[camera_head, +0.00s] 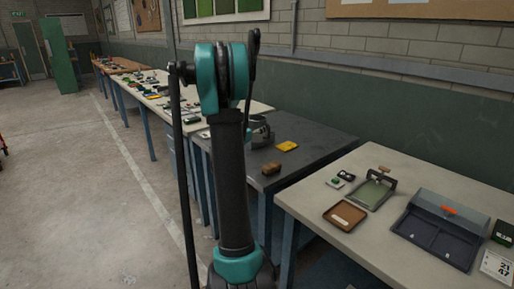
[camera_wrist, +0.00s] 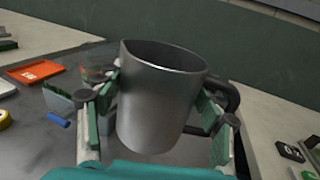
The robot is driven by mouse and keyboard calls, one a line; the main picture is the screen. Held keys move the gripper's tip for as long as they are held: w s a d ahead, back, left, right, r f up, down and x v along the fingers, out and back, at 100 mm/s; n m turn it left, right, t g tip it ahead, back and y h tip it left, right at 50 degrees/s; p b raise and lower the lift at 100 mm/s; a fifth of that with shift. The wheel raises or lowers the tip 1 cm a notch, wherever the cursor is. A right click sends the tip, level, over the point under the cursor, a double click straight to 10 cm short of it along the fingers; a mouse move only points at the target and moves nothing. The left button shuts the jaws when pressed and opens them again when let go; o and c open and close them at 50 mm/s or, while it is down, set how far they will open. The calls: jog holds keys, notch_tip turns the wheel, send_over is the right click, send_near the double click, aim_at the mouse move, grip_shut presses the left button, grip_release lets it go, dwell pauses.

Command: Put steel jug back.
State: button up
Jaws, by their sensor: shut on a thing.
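The steel jug (camera_wrist: 155,105) is a plain grey metal cup with an open top and a dark handle (camera_wrist: 228,95) on its right in the wrist view. My gripper (camera_wrist: 160,112) is shut on the jug, with one green-padded finger on each side. The jug is close to upright, slightly tilted in the picture, above or at the dark tabletop (camera_wrist: 55,155). I cannot tell whether its base touches the top. In the head view my arm hides most of the gripper; a grey shape (camera_head: 261,132) beside the arm is too small to make out surely.
A red tray (camera_wrist: 34,72), a blue item (camera_wrist: 58,120) and a yellow roll (camera_wrist: 4,119) lie left of the jug. The dark table (camera_head: 318,142) also holds a yellow item (camera_head: 288,146) and a brown block (camera_head: 271,169). A pale table (camera_head: 300,200) with trays stands right.

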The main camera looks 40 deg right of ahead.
jog(key=shift+f, duration=5.1)
jog(key=shift+f, duration=0.1)
jog(key=o, duration=1.6)
jog(key=shift+o, duration=0.2)
